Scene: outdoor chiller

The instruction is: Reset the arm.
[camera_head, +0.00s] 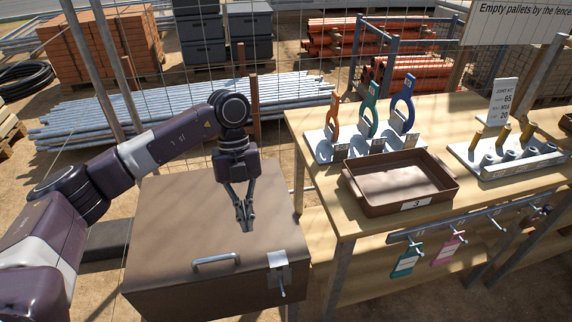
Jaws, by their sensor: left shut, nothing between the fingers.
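My left arm (150,150) comes in from the left, bends at the elbow and points its gripper down. My left gripper (245,226) is shut and empty, its fingertips together. It hangs over the brown lid of the chiller box (170,235). From this view I cannot tell how far the fingertips are above the lid. The box's lid is down, with a metal handle (216,260) on it and a latch (279,272) at its front right corner. My right gripper is not in view.
A wooden table (306,135) stands to the right. It holds a brown tray (450,187), a white rack (325,150) with orange, teal and blue ring-topped tools, and a white fitting holder (550,160). Tags hang from a front rail (400,236). A wire fence stands behind.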

